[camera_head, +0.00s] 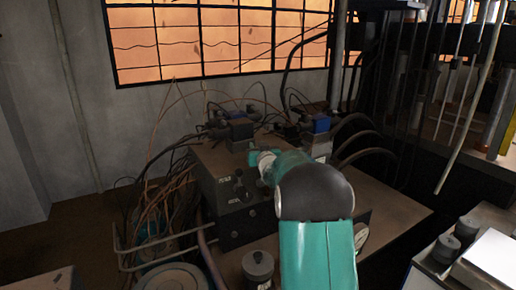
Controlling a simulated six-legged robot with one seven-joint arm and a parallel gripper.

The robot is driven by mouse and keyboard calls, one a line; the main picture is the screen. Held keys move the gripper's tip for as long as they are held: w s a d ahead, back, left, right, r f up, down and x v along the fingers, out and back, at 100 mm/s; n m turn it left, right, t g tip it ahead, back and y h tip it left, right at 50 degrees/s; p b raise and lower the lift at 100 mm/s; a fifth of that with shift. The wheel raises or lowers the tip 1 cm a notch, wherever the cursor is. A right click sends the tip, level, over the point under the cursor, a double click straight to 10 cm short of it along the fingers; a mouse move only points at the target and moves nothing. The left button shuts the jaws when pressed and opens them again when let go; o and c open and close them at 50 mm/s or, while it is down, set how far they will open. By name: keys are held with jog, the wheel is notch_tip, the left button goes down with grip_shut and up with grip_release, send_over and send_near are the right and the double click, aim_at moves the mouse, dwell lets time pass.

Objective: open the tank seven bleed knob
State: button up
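My teal and black arm reaches in from the bottom middle toward a dark equipment box. My gripper (256,157) is small and partly hidden behind my own forearm, at the upper front edge of the box (215,165); I cannot tell if it touches anything or if its fingers are open. Small dark knobs (240,190) sit on the front panel of the box, left of my arm. Their labels are too small to read, so I cannot tell which, if any, is the tank seven bleed knob. My arm hides the right part of the panel.
A grey canister (258,268) stands in front. A light bench (490,260) is at lower right.

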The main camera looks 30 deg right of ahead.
jog(key=shift+c, duration=1.4)
jog(key=shift+m+h, duration=0.3)
jog(key=shift+h, duration=0.1)
jog(key=shift+m+g+h, duration=0.8)
jog(key=shift+m+h, duration=0.1)
jog(key=shift+h, duration=0.4)
jog(key=shift+d+m+g+h, duration=0.2)
jog(key=shift+m+g+h, duration=0.25)
jog(key=shift+h, duration=0.25)
jog(key=shift+s, duration=0.15)
jog(key=o, duration=1)
